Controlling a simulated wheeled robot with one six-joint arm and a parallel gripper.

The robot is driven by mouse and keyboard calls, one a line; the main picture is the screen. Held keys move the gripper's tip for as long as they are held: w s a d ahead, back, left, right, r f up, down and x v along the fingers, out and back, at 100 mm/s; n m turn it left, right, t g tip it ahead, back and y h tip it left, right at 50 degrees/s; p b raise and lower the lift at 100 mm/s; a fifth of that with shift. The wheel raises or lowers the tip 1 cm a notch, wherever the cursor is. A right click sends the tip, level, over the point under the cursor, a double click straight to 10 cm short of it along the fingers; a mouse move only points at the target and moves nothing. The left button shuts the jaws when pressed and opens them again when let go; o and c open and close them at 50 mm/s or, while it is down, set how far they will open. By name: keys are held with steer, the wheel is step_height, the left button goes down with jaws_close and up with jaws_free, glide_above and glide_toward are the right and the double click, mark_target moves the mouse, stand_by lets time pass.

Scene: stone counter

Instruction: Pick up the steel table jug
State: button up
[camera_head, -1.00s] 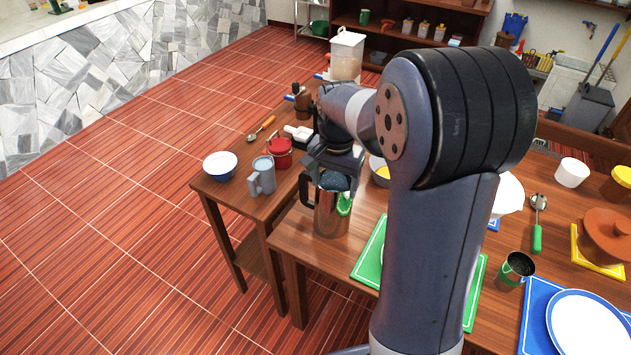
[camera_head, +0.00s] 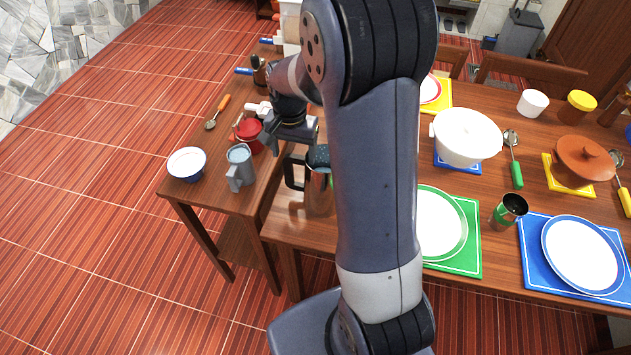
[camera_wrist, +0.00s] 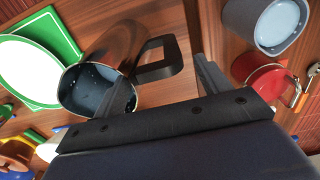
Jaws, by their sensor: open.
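The steel table jug (camera_head: 319,197) stands upright near the left end of the dining table, its right side hidden behind my arm. Its black handle (camera_head: 291,172) points left. In the wrist view the jug (camera_wrist: 119,47) shows its dark speckled inside, and its handle (camera_wrist: 160,62) appears between my two fingers. My gripper (camera_head: 289,138) is open and empty, above and slightly beyond the handle in the head view. In the wrist view my gripper (camera_wrist: 165,85) has one finger overlapping the jug's mouth and the other past the handle. I see no contact.
A grey mug (camera_head: 240,166), a red pot (camera_head: 249,133) and a white-and-blue bowl (camera_head: 187,163) stand on the lower side table to the left. A plate on a green mat (camera_head: 464,258) lies right of the jug. A steel cup (camera_head: 508,211) stands farther right.

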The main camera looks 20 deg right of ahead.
mark_target(294, 157)
step_height(294, 157, down, 5)
stand_by(0.3)
steer(key=shift+c, duration=0.4)
jaws_close()
stand_by(0.3)
steer(key=shift+r, duration=0.1)
